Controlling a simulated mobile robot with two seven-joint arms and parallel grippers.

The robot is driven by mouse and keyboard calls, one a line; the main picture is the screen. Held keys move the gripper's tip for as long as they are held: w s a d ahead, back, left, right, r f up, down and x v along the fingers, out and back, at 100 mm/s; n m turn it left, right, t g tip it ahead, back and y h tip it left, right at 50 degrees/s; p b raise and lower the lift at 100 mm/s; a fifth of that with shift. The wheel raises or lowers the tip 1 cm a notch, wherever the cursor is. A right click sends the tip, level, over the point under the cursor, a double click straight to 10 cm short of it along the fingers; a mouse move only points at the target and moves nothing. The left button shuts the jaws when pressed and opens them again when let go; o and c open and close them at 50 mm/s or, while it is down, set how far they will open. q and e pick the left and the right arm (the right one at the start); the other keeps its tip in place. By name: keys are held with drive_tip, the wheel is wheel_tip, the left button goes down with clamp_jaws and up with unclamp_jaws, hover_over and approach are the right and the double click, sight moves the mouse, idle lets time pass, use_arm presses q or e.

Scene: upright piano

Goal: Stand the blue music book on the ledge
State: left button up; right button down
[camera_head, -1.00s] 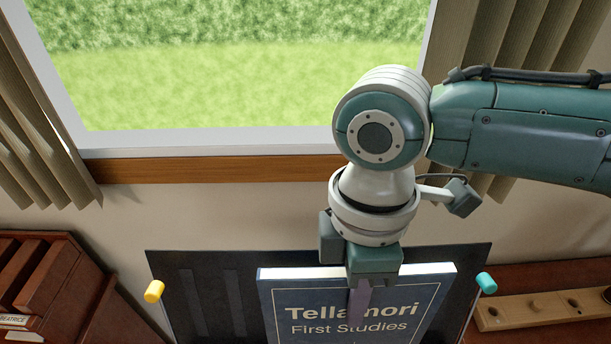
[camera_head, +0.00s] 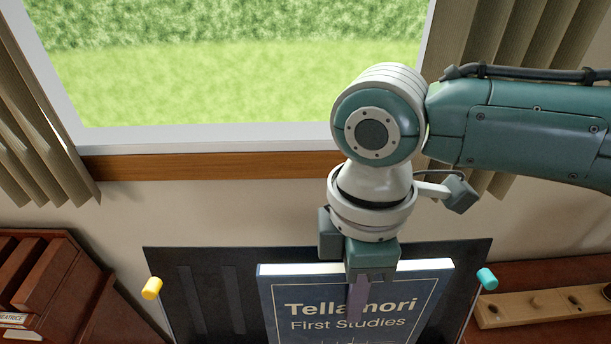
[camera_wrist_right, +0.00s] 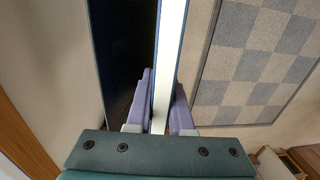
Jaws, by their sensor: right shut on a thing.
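In the right wrist view, the book's pale page edge (camera_wrist_right: 170,60) runs between the two purple fingers of the gripper (camera_wrist_right: 161,105). The dark panel also shows in the right wrist view (camera_wrist_right: 122,60), to the left of the book. The book's lower edge and the ledge are out of view. My left gripper is not in view.
A yellow-tipped peg (camera_head: 152,288) and a teal-tipped peg (camera_head: 487,278) flank the panel. A brown wooden rack (camera_head: 45,290) stands at the left. A wooden strip with holes (camera_head: 530,306) lies at the right. The window and curtains are behind.

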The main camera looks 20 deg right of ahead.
drive_tip(key=shift+w+d+b, duration=0.2)
drive_tip(key=shift+w+b, duration=0.25)
drive_tip(key=shift+w, duration=0.4)
drive_tip(key=c, duration=0.7)
unclamp_jaws()
drive_tip(key=shift+r, duration=0.1)
drive_tip(key=r, duration=0.3)
drive_tip(key=r+b, duration=0.1)
drive_tip(key=r, duration=0.2)
drive_tip(key=w+r, duration=0.1)
drive_tip(key=r, duration=0.2)
drive_tip(key=shift+d+r+b, duration=0.15)
drive_tip(key=shift+r+b, duration=0.2)
drive_tip(key=shift+r, duration=0.05)
